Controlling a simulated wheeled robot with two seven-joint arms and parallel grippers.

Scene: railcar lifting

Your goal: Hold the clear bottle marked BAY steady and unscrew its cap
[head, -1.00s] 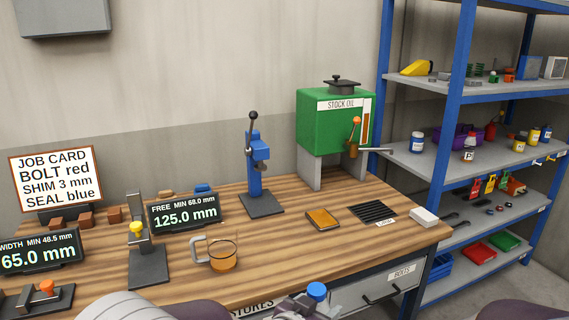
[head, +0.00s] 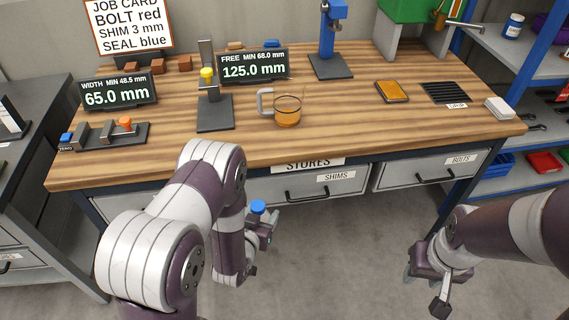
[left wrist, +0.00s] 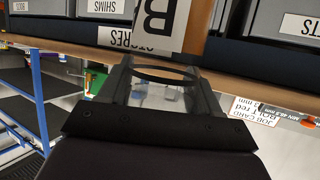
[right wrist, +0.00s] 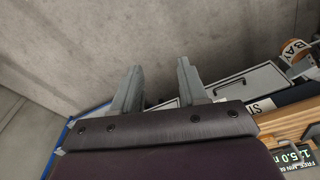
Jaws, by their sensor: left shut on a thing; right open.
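The clear bottle shows in the left wrist view (left wrist: 155,96) between the fingers of my left gripper (left wrist: 163,85), which is shut on it. Its white label with a large B is at the top of that view. In the head view its blue cap (head: 257,207) is on top, in front of the bench; my left arm hides most of the bottle. The BAY label (right wrist: 297,50) shows at the right edge of the right wrist view. My right gripper (head: 424,290) is open and empty, low over the floor, well right of the bottle; its spread fingers show in the right wrist view (right wrist: 158,92).
The wooden bench (head: 350,135) stands behind both grippers, with drawers (head: 315,184) below its front edge. A glass mug (head: 287,110) and two displays are on it. A blue shelf rack (head: 500,125) is at the right. The floor between my grippers is clear.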

